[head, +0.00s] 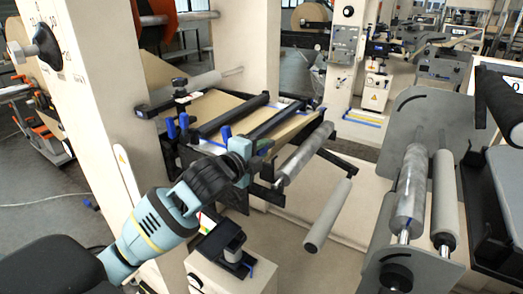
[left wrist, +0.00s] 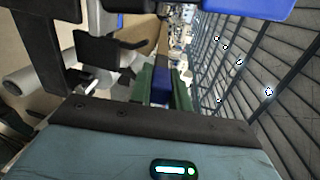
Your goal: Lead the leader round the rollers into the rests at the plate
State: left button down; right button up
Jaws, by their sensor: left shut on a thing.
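The brown kraft leader (head: 284,132) shows on the table-like plate unit, between and beside two black bars (head: 232,115). Blue handles (head: 184,121) stand at the unit's left side. My left gripper (head: 241,160) is at the unit's near edge, its fingers partly hidden by the wrist. A shiny roller (head: 304,155) and a grey roller (head: 328,215) lie to the right of the gripper. The rests cannot be made out clearly.
A grey-plated stand with a shiny roller (head: 410,190) and a pale roller (head: 445,195) fills the right. A cream post (head: 85,100) rises at the left.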

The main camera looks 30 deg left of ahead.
pick_arm(q)
jog(key=shift+f, duration=0.25)
pick_arm(e)
jog(key=shift+f, duration=0.1)
